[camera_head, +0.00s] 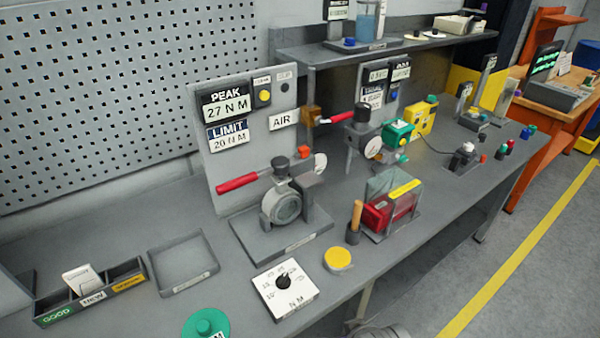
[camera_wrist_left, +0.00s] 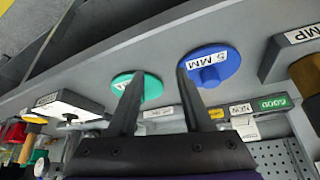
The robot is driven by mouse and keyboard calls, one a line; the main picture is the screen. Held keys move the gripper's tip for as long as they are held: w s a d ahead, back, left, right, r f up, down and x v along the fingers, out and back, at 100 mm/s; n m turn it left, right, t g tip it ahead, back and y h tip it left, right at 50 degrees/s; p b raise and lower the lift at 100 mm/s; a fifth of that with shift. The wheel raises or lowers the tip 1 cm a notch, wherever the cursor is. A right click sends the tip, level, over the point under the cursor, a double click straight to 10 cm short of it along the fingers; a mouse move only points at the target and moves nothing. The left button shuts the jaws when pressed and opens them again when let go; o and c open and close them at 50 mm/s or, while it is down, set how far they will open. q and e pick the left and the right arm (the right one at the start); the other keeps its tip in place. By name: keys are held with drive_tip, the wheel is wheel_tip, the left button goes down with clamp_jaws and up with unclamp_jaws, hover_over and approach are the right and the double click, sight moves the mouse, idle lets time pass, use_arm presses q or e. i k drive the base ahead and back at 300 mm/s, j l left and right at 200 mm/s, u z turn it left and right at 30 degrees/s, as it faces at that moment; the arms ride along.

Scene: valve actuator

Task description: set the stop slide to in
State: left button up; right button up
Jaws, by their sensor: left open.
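The valve unit (camera_head: 283,207) stands on a grey base plate in the middle of the bench in the head view. It has a red lever (camera_head: 238,183) pointing left. A small orange-red block (camera_head: 303,150) shows by the unit's top, near a pale disc. I cannot tell which part is the stop slide or how it is set. Neither gripper shows in the head view.
An upright panel (camera_head: 215,175) with PEAK and LIMIT displays stands behind the unit. In front are a dial box (camera_head: 284,290), a yellow button (camera_head: 338,259) and a red box under a clear guard (camera_head: 392,208). An empty tray (camera_head: 183,262) and labelled bins (camera_head: 91,290) lie left.

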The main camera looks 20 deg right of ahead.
sight(302, 151)
drive_tip(key=i+l, duration=0.1)
drive_tip(key=l, duration=0.3)
drive_tip(key=i+l+u, duration=0.1)
drive_tip(key=l, duration=0.7)
drive_tip(key=i+u, duration=0.05)
